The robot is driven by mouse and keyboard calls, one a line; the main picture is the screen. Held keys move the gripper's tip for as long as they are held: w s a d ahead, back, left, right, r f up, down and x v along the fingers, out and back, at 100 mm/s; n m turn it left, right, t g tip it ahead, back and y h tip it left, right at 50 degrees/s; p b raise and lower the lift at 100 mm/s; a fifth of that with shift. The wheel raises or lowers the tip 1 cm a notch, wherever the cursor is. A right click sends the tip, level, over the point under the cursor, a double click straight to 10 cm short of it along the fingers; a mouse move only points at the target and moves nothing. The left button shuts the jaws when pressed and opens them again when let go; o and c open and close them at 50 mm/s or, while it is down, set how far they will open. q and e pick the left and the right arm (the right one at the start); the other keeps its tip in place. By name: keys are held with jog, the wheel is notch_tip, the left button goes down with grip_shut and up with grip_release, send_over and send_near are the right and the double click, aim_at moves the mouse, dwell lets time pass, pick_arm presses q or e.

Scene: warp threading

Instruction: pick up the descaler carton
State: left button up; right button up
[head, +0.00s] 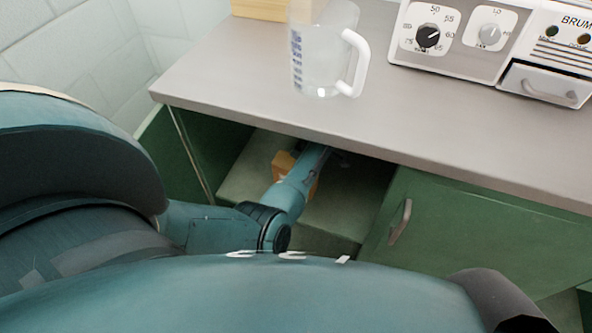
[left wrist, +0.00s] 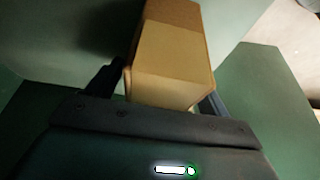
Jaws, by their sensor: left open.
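The descaler carton is a tan-orange box (head: 284,163) inside the open green cabinet under the counter, partly hidden behind my left arm. In the left wrist view the carton (left wrist: 172,48) stands between the two fingers of my left gripper (left wrist: 162,92). The gripper is open, with a dark finger on each side of the carton. I cannot tell whether either finger touches it. In the head view the gripper is mostly hidden under the counter edge. My right gripper is not in view.
The grey countertop (head: 240,85) overhangs the cabinet opening. A clear measuring jug (head: 318,60) stands on it, with a wooden block (head: 262,9) behind and a white appliance (head: 455,40) to the right. A green cabinet door (head: 480,235) with a handle bounds the opening's right side.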

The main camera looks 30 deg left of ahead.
pick_arm(q)
jog(key=shift+c, duration=0.4)
jog(key=c, duration=1.2)
jog(key=shift+r, duration=0.1)
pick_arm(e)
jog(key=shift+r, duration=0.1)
